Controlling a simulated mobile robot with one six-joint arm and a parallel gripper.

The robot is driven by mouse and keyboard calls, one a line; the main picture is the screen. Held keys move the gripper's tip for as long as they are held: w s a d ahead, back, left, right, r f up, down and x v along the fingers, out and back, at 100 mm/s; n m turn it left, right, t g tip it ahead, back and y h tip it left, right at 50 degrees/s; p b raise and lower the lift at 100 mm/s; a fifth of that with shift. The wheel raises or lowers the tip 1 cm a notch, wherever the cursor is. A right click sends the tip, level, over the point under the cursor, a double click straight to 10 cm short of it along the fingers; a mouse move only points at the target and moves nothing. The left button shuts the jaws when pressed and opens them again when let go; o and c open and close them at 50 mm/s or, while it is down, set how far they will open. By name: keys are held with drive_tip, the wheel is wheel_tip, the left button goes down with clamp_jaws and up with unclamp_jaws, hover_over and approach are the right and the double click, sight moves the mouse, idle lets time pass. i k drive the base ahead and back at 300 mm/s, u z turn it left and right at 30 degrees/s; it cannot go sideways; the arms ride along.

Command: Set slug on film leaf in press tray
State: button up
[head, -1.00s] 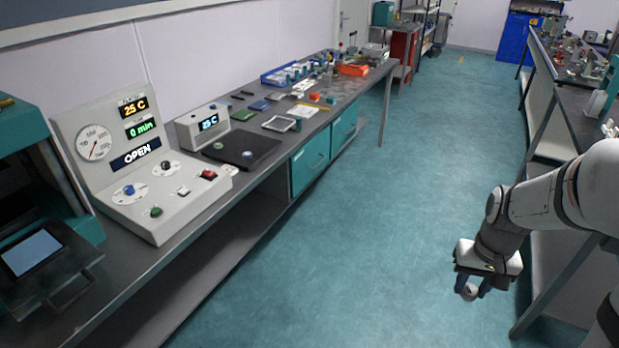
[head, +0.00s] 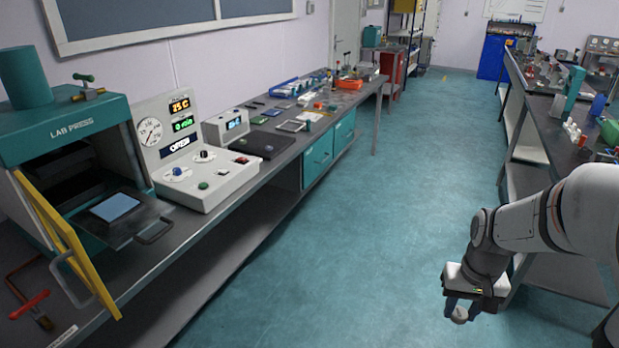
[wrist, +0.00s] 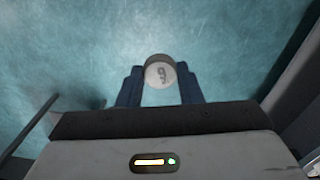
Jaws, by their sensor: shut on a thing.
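My gripper (head: 459,308) hangs over the floor at the lower right of the head view, well away from the press. It is shut on the slug (head: 460,315), a small pale disc. In the wrist view the slug (wrist: 160,73) shows a dark mark like a 6 or 9 on its face, between the two blue fingers. The lab press (head: 75,145) stands at the left on the bench. Its tray (head: 140,230) sticks out at the front, with the light blue film leaf (head: 115,207) lying flat on it.
A yellow-edged press door (head: 50,235) stands open left of the tray. A control console (head: 195,165) reading OPEN stands right of the press, with a dark hot plate (head: 262,145) beyond. A red-handled tool (head: 28,305) lies at lower left. The aisle floor (head: 350,210) is clear.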

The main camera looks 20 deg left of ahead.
sight(115, 206)
drive_tip(key=u, duration=2.15)
drive_tip(key=i, duration=1)
